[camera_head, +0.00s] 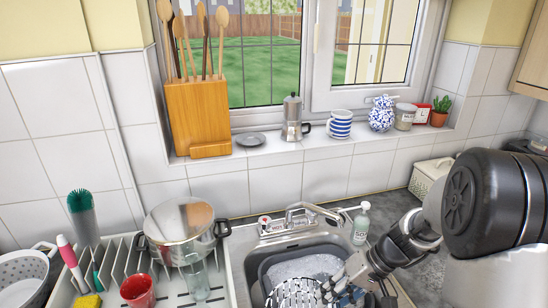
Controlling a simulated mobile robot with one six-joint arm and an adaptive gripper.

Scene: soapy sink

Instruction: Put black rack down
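A black slatted piece (292,293), which looks like the black rack, shows at the bottom edge of the view, over the soapy water in the sink (236,263). White shows between its dark bars, and its lower part is cut off by the frame. My gripper (342,286) reaches in from the right, low over the sink, right beside or at the rack's right edge. The fingers are small and crowded against dark shapes, so I cannot tell whether they hold the rack.
A grey tub with foam (306,266) sits in the sink below the tap (300,212). A soap bottle (361,223) stands behind my arm.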

